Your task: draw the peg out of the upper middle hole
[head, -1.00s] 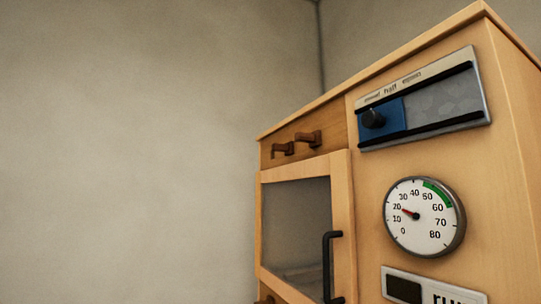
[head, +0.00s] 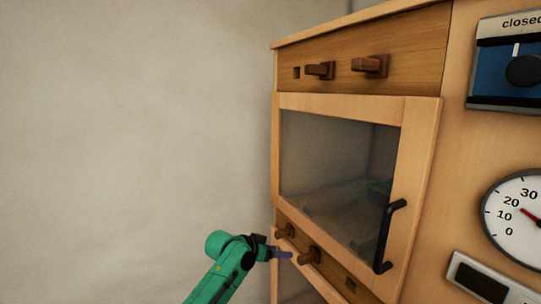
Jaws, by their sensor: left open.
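The upper wooden rail (head: 430,60) has three holes in a row. A brown peg (head: 320,70) sits in its middle hole, its head sticking out toward me. A second brown peg (head: 371,66) sits in the right hole. The left hole (head: 296,73) is empty, a dark square. My left gripper (head: 284,254) is open and empty, low in the view, in front of the lower rail and well below the upper middle peg. My right gripper is not in view.
Below the upper rail is a glazed door (head: 335,165) with a black handle (head: 389,236). The lower rail holds two pegs (head: 285,231) (head: 309,255) and an empty hole (head: 350,285). The space left is clear.

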